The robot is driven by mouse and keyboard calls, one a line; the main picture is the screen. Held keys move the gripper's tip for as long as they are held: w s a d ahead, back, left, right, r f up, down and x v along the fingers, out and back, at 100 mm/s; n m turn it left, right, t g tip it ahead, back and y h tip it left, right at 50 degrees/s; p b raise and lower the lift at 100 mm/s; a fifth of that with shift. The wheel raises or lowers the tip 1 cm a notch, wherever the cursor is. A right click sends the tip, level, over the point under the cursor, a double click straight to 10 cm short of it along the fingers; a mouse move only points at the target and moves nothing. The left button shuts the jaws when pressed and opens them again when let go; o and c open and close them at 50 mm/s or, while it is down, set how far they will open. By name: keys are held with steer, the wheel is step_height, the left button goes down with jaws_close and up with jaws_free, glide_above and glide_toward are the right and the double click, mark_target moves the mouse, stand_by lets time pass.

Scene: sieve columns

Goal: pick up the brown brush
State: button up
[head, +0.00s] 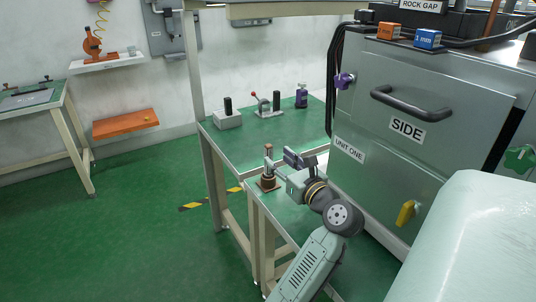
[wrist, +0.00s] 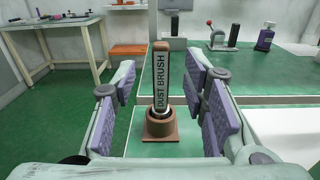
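The dust brush (wrist: 161,80) stands upright in the wrist view, with a dark label reading DUST BRUSH and a brown top. Its lower end sits in or on a brown base (wrist: 160,130) on a green tabletop. I cannot tell how far the brush reaches between the pads.
The green table (head: 240,143) holds a grey block (head: 228,121), a red-knobbed lever device (head: 263,108) and a purple bottle (head: 301,98) farther back. A large grey machine cabinet (head: 410,150) stands close on the right. Open green floor (head: 130,230) lies to the left.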

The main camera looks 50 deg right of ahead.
mark_target(270, 151)
steer(key=p+x, duration=0.1)
steer(key=x, duration=0.5)
steer(key=shift+w+d+f+p, duration=0.1)
steer(key=shift+w+p, duration=0.25)
jaws_close()
stand_by(0.3)
